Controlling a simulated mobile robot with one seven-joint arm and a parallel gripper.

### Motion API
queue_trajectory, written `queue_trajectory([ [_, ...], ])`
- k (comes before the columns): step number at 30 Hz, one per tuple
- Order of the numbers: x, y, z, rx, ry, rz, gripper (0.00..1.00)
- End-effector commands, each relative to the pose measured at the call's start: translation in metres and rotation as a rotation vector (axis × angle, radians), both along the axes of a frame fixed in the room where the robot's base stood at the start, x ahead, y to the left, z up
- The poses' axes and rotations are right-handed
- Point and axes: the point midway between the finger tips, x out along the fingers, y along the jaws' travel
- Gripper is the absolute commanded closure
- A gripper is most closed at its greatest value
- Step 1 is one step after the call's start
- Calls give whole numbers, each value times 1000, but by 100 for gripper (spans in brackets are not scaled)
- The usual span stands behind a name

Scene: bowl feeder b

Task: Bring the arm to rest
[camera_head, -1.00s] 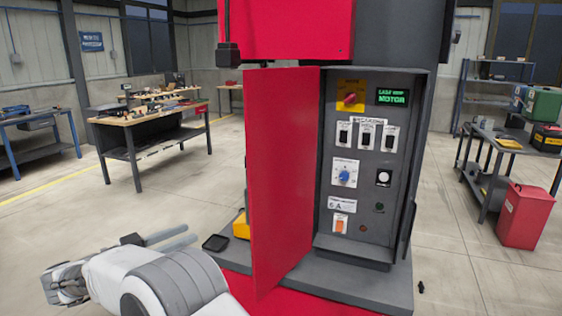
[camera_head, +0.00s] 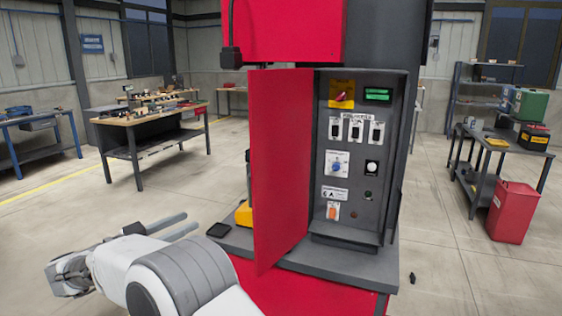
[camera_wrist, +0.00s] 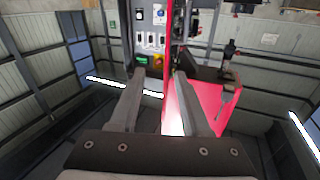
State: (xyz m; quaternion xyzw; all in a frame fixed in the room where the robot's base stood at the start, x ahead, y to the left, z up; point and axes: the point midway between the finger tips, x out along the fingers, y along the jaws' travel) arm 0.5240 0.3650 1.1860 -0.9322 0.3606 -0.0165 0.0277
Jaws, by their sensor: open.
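My gripper (camera_head: 186,225) is at the lower left in the head view, in front of the machine's base and left of the open red door (camera_head: 281,165). Its two grey fingers are apart with nothing between them. In the wrist view the gripper (camera_wrist: 158,80) also shows spread fingers, with the machine appearing upside down beyond them. My white and grey arm is folded low in the head view's lower left corner. The grey control cabinet (camera_head: 390,163) stands open, with switches, a blue knob (camera_head: 337,167) and a lit green display (camera_head: 377,95).
A wooden workbench (camera_head: 150,129) stands behind at left. A red bin (camera_head: 512,212) and a dark table (camera_head: 483,148) stand at right.

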Motion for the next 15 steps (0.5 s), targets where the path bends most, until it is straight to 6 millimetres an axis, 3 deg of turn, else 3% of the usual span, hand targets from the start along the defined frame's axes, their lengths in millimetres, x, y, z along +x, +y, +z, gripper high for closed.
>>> queue_trajectory([
  [1, 16, -9, 23, 28, -37, 45, 53],
  [3, 35, -14, 46, 59, -80, 128, 53],
  [9, 77, -33, 122, 127, -181, 391, 53],
  [15, 89, -58, 185, 153, -202, 658, 53],
])
